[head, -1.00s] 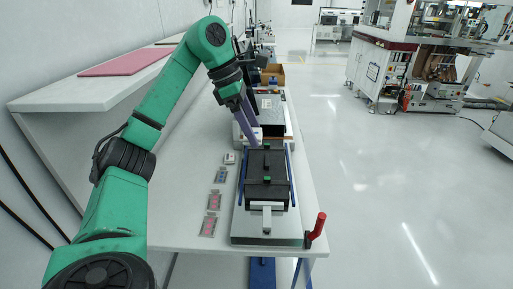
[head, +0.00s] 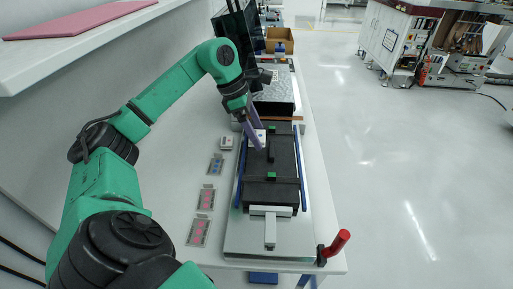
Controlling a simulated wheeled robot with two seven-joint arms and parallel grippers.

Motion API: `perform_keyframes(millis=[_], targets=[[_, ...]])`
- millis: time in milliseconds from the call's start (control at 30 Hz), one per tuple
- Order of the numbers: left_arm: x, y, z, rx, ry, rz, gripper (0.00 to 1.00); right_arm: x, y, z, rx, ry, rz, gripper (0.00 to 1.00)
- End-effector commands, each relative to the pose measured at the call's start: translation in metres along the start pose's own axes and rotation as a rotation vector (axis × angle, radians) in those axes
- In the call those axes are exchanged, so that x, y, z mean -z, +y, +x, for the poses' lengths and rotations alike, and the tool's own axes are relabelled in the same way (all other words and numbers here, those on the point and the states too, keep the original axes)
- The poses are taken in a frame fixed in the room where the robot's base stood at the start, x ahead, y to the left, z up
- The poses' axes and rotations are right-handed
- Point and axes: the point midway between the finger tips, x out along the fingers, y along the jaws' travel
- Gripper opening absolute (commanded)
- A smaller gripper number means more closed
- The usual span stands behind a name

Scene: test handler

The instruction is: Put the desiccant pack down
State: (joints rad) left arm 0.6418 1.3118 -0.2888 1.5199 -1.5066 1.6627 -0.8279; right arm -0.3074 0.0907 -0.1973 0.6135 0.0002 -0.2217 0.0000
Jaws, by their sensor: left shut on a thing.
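My left gripper (head: 258,143) has long purple fingers that point down over the far part of a black tray-like block (head: 285,160). It is shut on a small white pack, the desiccant pack (head: 262,134), which shows between and beside the fingers. I cannot tell whether the pack touches the black surface. A similar small white piece (head: 226,143) lies on the table left of the block. My right gripper is not in view.
Several small cards (head: 205,199) lie in a row at left. A silver textured unit (head: 272,92) and a cardboard box (head: 279,37) stand behind.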

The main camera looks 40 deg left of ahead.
Motion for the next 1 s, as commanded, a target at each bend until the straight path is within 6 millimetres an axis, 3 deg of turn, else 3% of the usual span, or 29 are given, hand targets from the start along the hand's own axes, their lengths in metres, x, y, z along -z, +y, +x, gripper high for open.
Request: perform_keyframes(millis=[233, 567, 600, 633, 867, 1000], targets=[[0.017, -0.001, 0.039, 0.002, 0.001, 0.000, 0.24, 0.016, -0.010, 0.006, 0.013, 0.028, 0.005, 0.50], [0.018, 0.000, 0.045, -0.001, -0.001, 0.000, 0.24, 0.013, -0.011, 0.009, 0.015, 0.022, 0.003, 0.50], [0.018, 0.000, 0.044, -0.001, -0.001, 0.000, 0.94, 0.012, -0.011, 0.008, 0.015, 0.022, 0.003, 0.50], [0.018, 0.000, 0.044, -0.001, -0.001, 0.000, 1.00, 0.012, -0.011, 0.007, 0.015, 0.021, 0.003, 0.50], [0.017, 0.000, 0.042, -0.001, -0.001, 0.000, 1.00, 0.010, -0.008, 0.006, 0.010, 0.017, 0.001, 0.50], [0.017, 0.001, 0.027, -0.005, -0.003, 0.001, 1.00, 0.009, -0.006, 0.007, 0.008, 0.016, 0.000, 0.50]])
